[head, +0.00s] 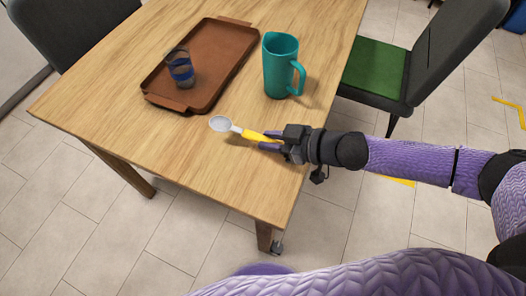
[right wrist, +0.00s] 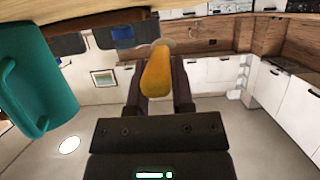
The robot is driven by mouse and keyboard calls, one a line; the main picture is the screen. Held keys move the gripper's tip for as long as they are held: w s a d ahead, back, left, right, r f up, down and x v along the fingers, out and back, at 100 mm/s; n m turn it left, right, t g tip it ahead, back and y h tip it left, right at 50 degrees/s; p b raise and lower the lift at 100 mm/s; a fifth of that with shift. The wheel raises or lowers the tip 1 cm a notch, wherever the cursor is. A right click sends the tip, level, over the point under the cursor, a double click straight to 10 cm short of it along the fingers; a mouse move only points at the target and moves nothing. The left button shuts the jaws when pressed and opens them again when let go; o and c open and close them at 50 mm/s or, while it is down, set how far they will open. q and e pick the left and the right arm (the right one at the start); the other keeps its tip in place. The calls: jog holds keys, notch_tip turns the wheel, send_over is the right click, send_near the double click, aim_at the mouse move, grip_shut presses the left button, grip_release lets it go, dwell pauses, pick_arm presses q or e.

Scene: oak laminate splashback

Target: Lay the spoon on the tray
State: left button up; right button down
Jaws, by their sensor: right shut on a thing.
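The spoon (head: 247,133) has a pale bowl and a yellow handle. My right gripper (head: 274,140) is shut on its handle at the table's near right side. The bowl points left, toward the tray. In the right wrist view the yellow handle of the spoon (right wrist: 157,72) stands between the fingers of the right gripper (right wrist: 160,90). Whether the spoon touches the table is hard to tell. The brown tray (head: 218,66) lies on the table beyond the spoon, with a blue-banded glass (head: 180,68) standing on it. My left gripper is not in view.
A teal pitcher (head: 280,66) stands on the table (head: 110,75) right of the tray, beyond my right gripper; it also shows in the right wrist view (right wrist: 40,80). A chair with a green seat (head: 374,70) is at the right. The tray's right part is bare.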

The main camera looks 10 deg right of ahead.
aim_at(270, 157)
notch_tip(270, 157, down, 5)
jog(key=shift+f+b, duration=0.1)
jog(key=shift+b, duration=0.75)
jog(key=shift+r, duration=0.2)
jog(key=shift+f, duration=0.25)
jog(key=c, duration=0.9)
grip_release()
jog(key=shift+c, duration=0.2)
jog(key=o, duration=0.5)
jog(key=shift+c, duration=0.2)
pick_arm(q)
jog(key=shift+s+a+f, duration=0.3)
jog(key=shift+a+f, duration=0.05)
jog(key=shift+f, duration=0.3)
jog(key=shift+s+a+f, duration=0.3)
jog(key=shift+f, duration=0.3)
